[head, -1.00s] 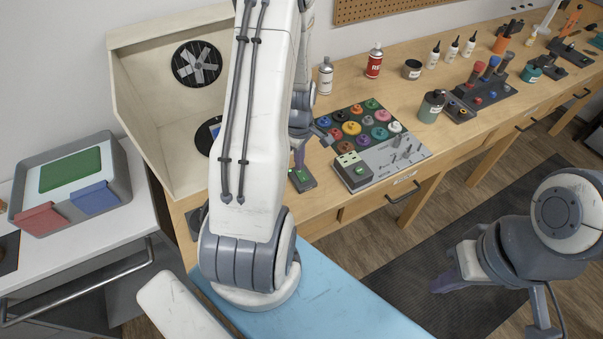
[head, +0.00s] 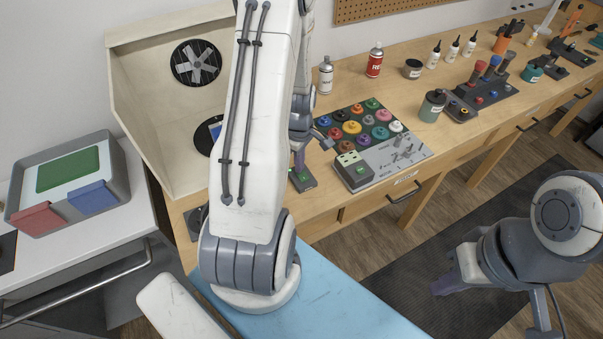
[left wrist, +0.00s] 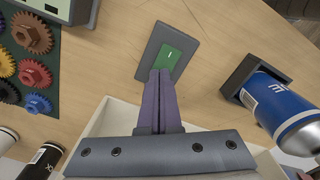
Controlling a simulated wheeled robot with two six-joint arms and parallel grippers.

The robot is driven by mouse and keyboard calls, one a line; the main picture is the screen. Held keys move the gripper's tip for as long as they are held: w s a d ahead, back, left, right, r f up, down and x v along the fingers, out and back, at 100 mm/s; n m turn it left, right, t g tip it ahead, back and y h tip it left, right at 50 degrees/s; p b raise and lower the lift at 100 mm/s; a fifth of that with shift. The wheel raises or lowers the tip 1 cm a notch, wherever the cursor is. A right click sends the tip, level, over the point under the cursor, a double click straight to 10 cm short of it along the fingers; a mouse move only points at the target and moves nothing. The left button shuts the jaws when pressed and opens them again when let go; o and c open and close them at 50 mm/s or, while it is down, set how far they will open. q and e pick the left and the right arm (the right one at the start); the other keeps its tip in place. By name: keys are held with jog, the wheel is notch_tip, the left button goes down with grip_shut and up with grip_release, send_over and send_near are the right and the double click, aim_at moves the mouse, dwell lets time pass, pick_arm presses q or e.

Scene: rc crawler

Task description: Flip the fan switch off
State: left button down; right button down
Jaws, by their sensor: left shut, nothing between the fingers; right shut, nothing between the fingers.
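The fan switch (head: 303,180) is a dark plate with a green rocker on the wooden bench, just right of the spray booth. In the left wrist view the green rocker (left wrist: 175,55) shows a small white mark. My left gripper (head: 299,160) is shut and empty, its purple fingers pointing down at the switch. In the left wrist view its fingertips (left wrist: 160,73) overlap the rocker's near edge; I cannot tell whether they touch. The fan (head: 195,63) is set in the booth's back wall. My right gripper (head: 440,290) is shut and empty, away from the bench.
The pale booth (head: 150,125) stands left of my left arm. A mat of coloured gears (head: 352,127) and a grey control panel (head: 395,155) lie right of the switch. In the left wrist view a blue can (left wrist: 280,108) sits in a dark holder near the switch.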

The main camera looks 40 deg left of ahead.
pick_arm(q)
notch_tip(320, 180, up, 7)
jog(key=p, duration=0.6)
dwell(0.3)
dwell(0.4)
